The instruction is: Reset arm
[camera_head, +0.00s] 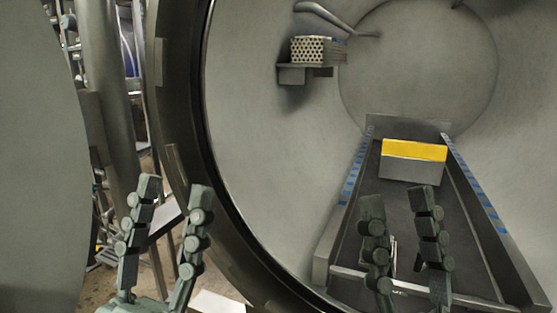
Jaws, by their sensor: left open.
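My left gripper (175,190) is at the lower left, in front of the autoclave's round door rim. Its two grey-green fingers point up and stand apart, with nothing between the tips. My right gripper (396,200) is at the lower right, in front of the tray inside the chamber. Its two fingers also point up and stand apart. A small pale thing shows between or behind its fingers, and I cannot tell whether it touches them. The gripper's base is cut off by the bottom edge.
The open autoclave chamber (270,180) fills the right side. Inside, a long dark tray (405,200) with raised side rails holds a grey block with a yellow top (415,150). A perforated box (312,50) sits on a wall bracket (291,75). The thick rim (180,100) stands near my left gripper.

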